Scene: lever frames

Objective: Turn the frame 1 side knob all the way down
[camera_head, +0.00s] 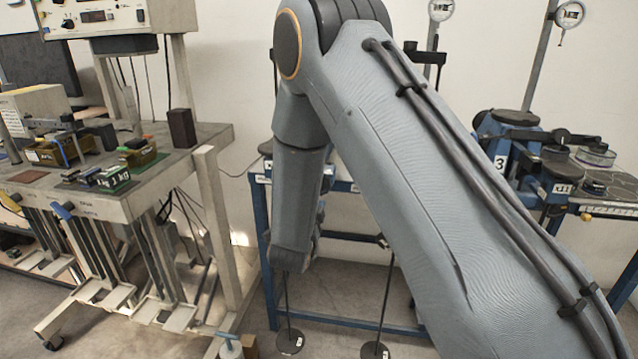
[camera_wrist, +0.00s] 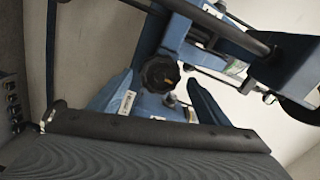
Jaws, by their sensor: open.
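A black lobed knob (camera_wrist: 160,73) sits on the side of a blue lever frame (camera_wrist: 176,32) in the wrist view. My gripper (camera_wrist: 160,80) is open, with a blue finger on each side of the knob in the picture. I cannot tell whether the knob lies between the fingertips or just beyond them, and I see no clear contact. The frame's number is not legible here. In the head view my arm hides the knob, most of this frame and my gripper.
A blue-legged table (camera_head: 262,225) stands behind my arm, with weight hangers (camera_head: 289,341) below it. Another blue lever frame (camera_head: 497,146), marked 3, stands at the right. A grey bench (camera_head: 205,132) with instruments is at the left. A dark rod (camera_wrist: 222,33) crosses above the knob.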

